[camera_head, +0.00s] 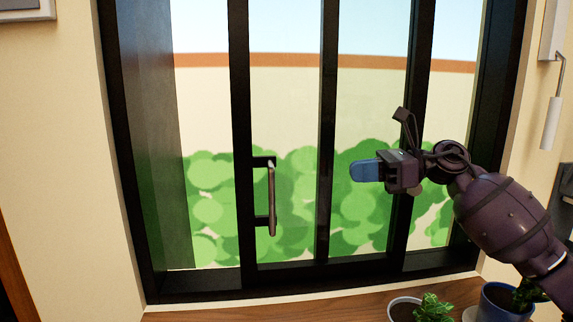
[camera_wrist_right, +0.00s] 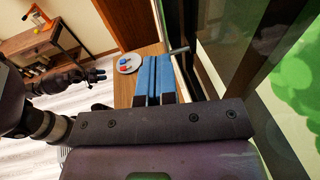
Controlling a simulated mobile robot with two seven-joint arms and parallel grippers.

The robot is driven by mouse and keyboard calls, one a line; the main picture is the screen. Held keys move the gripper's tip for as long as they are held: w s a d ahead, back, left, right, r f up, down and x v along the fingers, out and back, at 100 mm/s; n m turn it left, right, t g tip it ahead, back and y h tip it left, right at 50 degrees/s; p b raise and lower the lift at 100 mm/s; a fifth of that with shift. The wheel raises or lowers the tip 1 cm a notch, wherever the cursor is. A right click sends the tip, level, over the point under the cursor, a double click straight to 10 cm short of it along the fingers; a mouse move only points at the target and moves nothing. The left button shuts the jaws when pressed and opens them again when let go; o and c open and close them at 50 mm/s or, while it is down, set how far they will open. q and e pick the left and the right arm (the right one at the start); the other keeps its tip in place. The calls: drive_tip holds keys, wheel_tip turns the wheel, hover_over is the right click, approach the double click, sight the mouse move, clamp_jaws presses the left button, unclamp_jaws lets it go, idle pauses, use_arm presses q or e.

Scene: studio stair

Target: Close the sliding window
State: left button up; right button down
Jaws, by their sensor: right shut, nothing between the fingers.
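The sliding window has a black frame (camera_head: 125,150) and fills the middle of the head view. Its sliding panel's left upright (camera_head: 240,120) stands apart from the left side of the frame, with a gap between them. A vertical metal handle (camera_head: 272,200) is on that upright; what looks like the handle (camera_wrist_right: 178,50) also shows just beyond my fingertips in the wrist view. My right gripper (camera_head: 364,170) is shut and empty, in front of the panel to the right of the handle, apart from it. My left gripper (camera_wrist_right: 97,75) shows small in the wrist view; its jaw state is unclear.
A wooden sill (camera_head: 340,308) runs below the window, with a white plant pot (camera_head: 403,308) and a blue plant pot (camera_head: 497,300) at right, under my right arm. A plate (camera_wrist_right: 130,64) with small coloured items and a wooden side table (camera_wrist_right: 40,45) show in the wrist view.

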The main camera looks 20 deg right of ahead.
use_arm(q)
drive_tip(key=shift+s+a+r+p, duration=0.25)
drive_tip(key=shift+s+r+p, duration=0.3)
drive_tip(key=shift+p, duration=0.4)
use_arm(e)
drive_tip(key=r+x, duration=0.1)
drive_tip(key=x, duration=1.2)
drive_tip(key=shift+w+a+r, duration=0.15)
drive_tip(key=shift+a, duration=0.3)
use_arm(q)
drive_tip(key=w+d+r+p, duration=0.2)
drive_tip(key=w+r+p, duration=0.1)
drive_tip(key=r+p, duration=0.2)
drive_tip(key=shift+r, duration=0.7)
use_arm(e)
drive_tip(key=s+a+r+x, duration=0.1)
drive_tip(key=x, duration=0.8)
drive_tip(key=s+a+r+x, duration=0.1)
drive_tip(key=s+x, duration=0.1)
drive_tip(key=x, duration=0.8)
drive_tip(key=shift+s+a+r, duration=0.15)
drive_tip(key=shift+a, duration=0.05)
